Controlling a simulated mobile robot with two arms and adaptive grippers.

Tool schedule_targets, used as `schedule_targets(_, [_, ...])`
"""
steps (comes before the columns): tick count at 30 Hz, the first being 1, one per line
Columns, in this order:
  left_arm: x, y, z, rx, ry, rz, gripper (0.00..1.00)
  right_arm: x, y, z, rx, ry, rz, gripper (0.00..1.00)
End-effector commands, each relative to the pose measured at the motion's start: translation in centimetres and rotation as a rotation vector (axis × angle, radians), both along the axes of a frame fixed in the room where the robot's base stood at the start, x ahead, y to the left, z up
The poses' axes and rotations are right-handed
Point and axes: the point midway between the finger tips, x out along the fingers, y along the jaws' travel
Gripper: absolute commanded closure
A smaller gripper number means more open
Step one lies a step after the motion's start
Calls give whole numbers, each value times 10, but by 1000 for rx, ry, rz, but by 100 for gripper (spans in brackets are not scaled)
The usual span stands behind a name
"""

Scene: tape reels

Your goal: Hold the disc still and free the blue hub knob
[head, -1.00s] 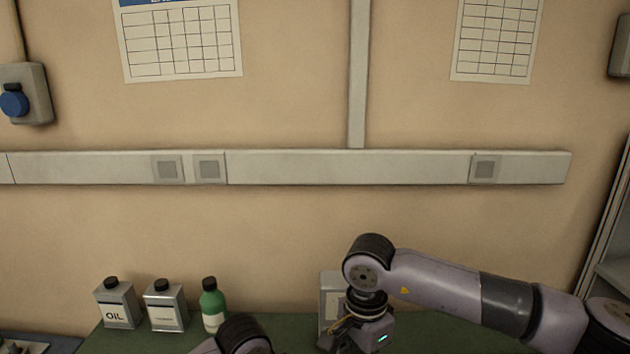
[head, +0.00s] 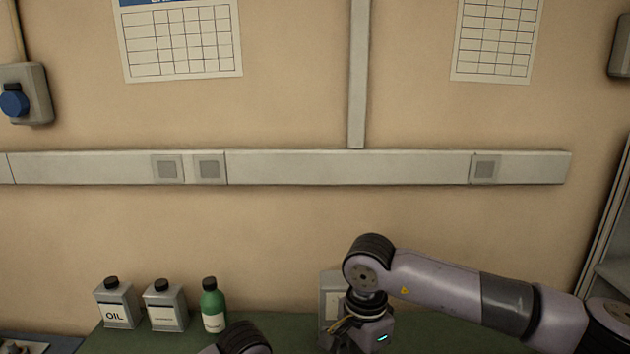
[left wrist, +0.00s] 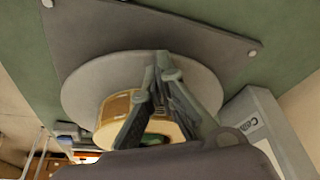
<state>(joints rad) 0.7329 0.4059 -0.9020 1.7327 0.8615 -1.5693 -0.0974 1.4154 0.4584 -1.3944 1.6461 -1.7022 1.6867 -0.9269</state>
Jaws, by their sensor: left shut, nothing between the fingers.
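In the left wrist view a light grey round disc (left wrist: 85,90) lies against a dark grey plate (left wrist: 120,30) with bolts at its corners. A tan ring (left wrist: 113,106), like a roll of tape, sits on the disc's face, partly hidden by my fingers. My left gripper (left wrist: 163,62) is shut and empty, its fingertips in front of the disc. I cannot tell whether they touch it. The blue hub knob does not show. In the head view my right arm reaches down over the bench, and its fingers are below the frame.
In the head view an oil can (head: 118,305), a second can (head: 166,307) and a green bottle (head: 213,306) stand at the back left of the green bench (head: 270,325). A grey box (head: 330,292) stands behind my right wrist. A wall rail (head: 390,168) runs above.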

Motion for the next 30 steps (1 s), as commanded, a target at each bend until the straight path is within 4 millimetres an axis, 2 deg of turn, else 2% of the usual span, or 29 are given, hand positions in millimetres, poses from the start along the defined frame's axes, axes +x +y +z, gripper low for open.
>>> schedule_targets(24, [-1,0,-5,0,3,-1,100,0,0,0,0,0,0,53])
schedule_targets(30, [-2,0,-6,2,5,-1,100,0,0,-12,-1,1,-1,53])
